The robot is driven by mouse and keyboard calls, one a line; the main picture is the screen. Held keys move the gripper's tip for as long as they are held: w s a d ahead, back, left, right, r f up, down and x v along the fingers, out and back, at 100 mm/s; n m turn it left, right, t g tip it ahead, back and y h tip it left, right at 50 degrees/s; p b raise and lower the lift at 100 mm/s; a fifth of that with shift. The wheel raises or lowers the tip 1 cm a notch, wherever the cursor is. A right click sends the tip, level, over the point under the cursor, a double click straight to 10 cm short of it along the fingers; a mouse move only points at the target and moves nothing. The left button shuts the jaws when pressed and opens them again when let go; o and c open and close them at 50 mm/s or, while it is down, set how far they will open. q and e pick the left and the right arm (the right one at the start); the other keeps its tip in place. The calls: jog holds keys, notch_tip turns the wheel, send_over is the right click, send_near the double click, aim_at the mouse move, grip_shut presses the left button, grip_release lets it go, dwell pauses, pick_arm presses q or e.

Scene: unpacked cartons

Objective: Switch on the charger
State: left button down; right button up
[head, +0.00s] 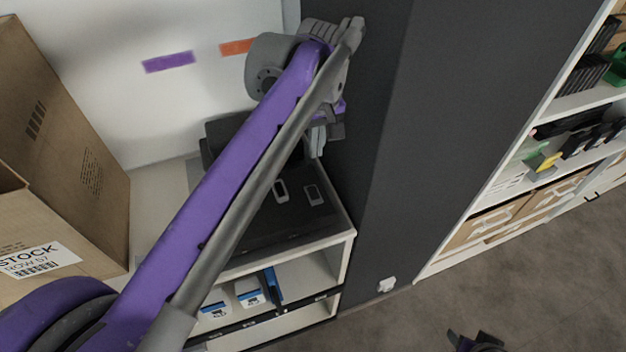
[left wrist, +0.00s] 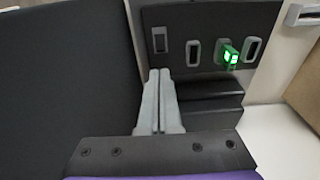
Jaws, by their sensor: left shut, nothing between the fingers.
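The charger (head: 305,222) is a dark unit on the white shelf unit, mostly behind my left arm in the head view. In the left wrist view its dark panel (left wrist: 210,18) has several grey-rimmed slots or switches in a row. A small part glowing green (left wrist: 230,55) stands out between two of them, at the right. My left gripper (head: 318,145) is over the charger's back right, beside the dark wall panel. In the left wrist view its fingers (left wrist: 158,78) are shut with nothing between them, below the leftmost slots. Whether they touch the panel I cannot tell.
A cardboard carton (head: 60,170) stands left of the charger. A tall dark panel (head: 400,150) rises close on the right. White shelves (head: 545,150) with goods are farther right. A dark part at the bottom edge may be my right gripper (head: 476,342). The floor there is clear.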

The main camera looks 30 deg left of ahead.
aim_at(313, 192)
pick_arm(q)
jog(key=f, duration=0.4)
jog(key=a+f, duration=0.1)
jog(key=f, duration=0.4)
jog(key=w+f, duration=0.1)
jog(key=f, duration=0.3)
jog(key=shift+w+a+f+b, duration=0.1)
jog(key=shift+a+f+b, duration=0.2)
jog(key=shift+f+b, duration=0.05)
jog(key=shift+f, duration=0.25)
jog(key=shift+s+d+r, duration=0.1)
jog(key=shift+s+d, duration=0.2)
jog(key=shift+d, duration=0.05)
jog(key=shift+s+d+r, duration=0.1)
jog(key=shift+s+d, duration=0.15)
jog(key=shift+d, duration=0.05)
